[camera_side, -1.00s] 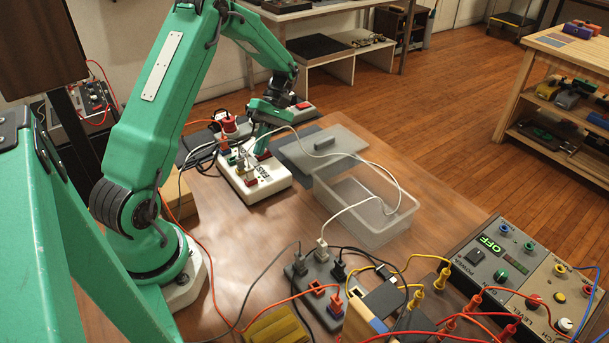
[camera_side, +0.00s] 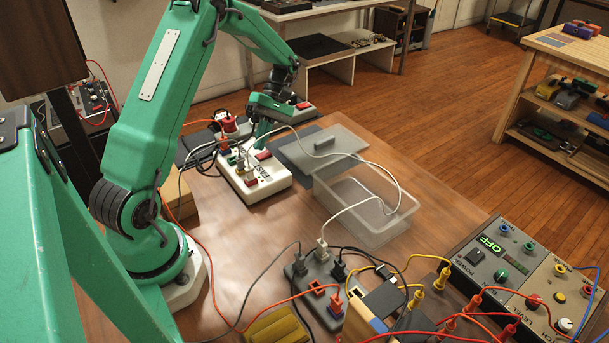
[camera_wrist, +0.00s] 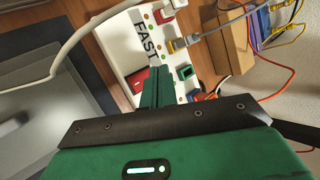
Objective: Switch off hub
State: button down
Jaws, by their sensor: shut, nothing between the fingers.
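The hub (camera_side: 258,187) is a white box lettered FAST on the table, with cables plugged into its top. In the wrist view the hub (camera_wrist: 118,42) shows small green and orange-red lights, a grey plug (camera_wrist: 178,45) and a green socket or plug (camera_wrist: 186,72). A red rocker (camera_wrist: 136,76) is beside my gripper's fingers; the rocker (camera_side: 263,155) also shows in the side view. My gripper (camera_side: 260,142) is shut and empty over the hub's far end; its green fingers (camera_wrist: 155,75) point at the hub top. I cannot tell whether they touch it, or the rocker's position.
A clear open bin (camera_side: 365,222) and a grey flat lid (camera_side: 300,155) lie to the right of the hub. A dark power strip (camera_side: 318,285) with cables and a panel reading OFF (camera_side: 490,250) are in front. A pale cable loops over the lid and bin.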

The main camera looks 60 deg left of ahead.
aim_at(266, 153)
jog(key=shift+w+r, duration=0.15)
jog(key=shift+r, duration=1.05)
jog(key=shift+w+r, duration=0.15)
jog(key=shift+r, duration=1)
jog(key=s+d+r+m+t+y, duration=0.3)
jog(key=d+r+m+t, duration=0.2)
jog(key=d+r+m, duration=0.4)
jog(key=s+d+r+m+t+y, duration=0.1)
jog(key=s+d+r+m+t, duration=0.3)
jog(key=s+d+m+t, duration=0.4)
jog(key=shift+s+d, duration=0.5)
jog(key=shift+s, duration=0.1)
